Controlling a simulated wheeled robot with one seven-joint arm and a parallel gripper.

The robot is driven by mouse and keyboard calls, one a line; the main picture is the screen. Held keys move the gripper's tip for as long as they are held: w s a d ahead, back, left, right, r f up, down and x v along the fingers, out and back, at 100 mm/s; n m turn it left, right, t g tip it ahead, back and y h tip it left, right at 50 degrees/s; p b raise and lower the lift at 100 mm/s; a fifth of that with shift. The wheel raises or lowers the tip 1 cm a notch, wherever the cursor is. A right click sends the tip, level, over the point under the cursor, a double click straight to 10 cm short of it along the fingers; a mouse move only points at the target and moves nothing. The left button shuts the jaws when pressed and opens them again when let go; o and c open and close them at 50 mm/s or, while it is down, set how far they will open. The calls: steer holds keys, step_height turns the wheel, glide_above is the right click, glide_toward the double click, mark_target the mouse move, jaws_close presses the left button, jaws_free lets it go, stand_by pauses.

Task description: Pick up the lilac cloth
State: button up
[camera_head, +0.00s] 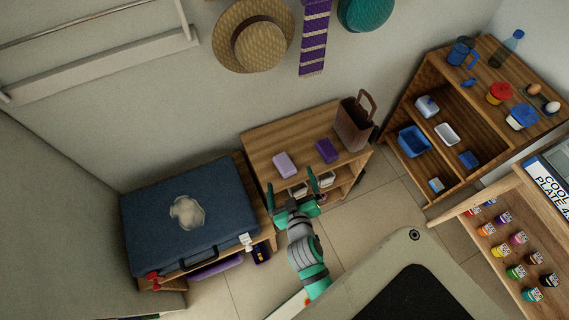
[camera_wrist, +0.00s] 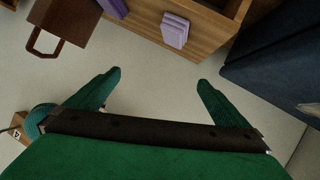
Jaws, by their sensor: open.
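The lilac cloth (camera_head: 285,164) is a small folded block on top of the low wooden shelf, toward its front left. It also shows in the wrist view (camera_wrist: 175,30), near the top middle, beside the wooden edge. A darker purple folded piece (camera_head: 327,151) lies to its right on the same top. My gripper (camera_head: 292,185) is open and empty, in front of the shelf and apart from the cloth.
A brown bag (camera_head: 352,124) stands at the right end of the low wooden shelf (camera_head: 262,143). A dark blue suitcase (camera_head: 187,215) lies on a stand to the left. A taller shelf (camera_head: 440,92) with blue containers stands right. Floor (camera_head: 352,222) is clear between them.

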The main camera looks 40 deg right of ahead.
steer(key=w+d+r+m+g+h, duration=0.1)
steer(key=w+d+m+g+h, duration=0.25)
steer(key=d, duration=0.65)
steer(key=w+d+r+m+g, duration=0.1)
steer(key=w+d+m+g, duration=0.1)
steer(key=d+m+g, duration=0.6)
steer(key=m+y, duration=0.7)
steer(key=y, duration=0.3)
glide_above(285, 162)
steer(key=shift+n, duration=0.25)
steer(key=f, duration=0.7)
steer(key=shift+w+a+f, duration=0.2)
steer(key=shift+a, duration=0.05)
steer(key=shift+s+d+f, duration=0.1)
steer(key=shift+s+f, duration=0.05)
steer(key=shift+f, duration=2.6)
steer(key=c, duration=1.1)
